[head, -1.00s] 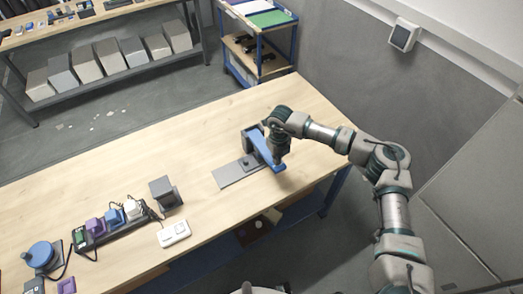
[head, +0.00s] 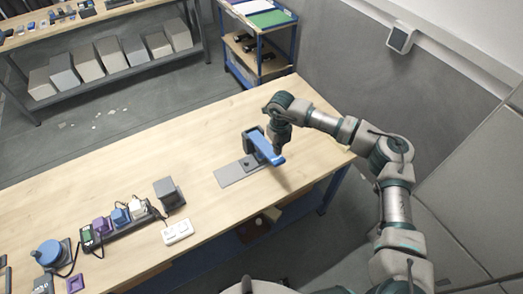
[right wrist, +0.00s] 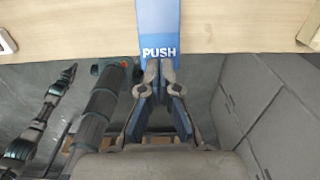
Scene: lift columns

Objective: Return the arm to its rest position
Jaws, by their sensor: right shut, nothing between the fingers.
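My right arm reaches in from the right in the head view. Its gripper (head: 277,150) points down just above the outer end of a blue lever (head: 263,147). The lever is hinged on a dark bracket with a grey base plate (head: 236,173) on the wooden table. In the right wrist view the fingers (right wrist: 159,66) are shut and empty. Their tips show at the end of the blue lever (right wrist: 158,25) marked "PUSH"; whether they touch it I cannot tell. My left gripper is in neither view.
The wooden table (head: 110,185) holds a power strip (head: 125,222) with plugs, a white switch box (head: 177,231), a grey block (head: 168,193) and a blue round knob (head: 48,253). A shelf cart (head: 258,45) stands behind.

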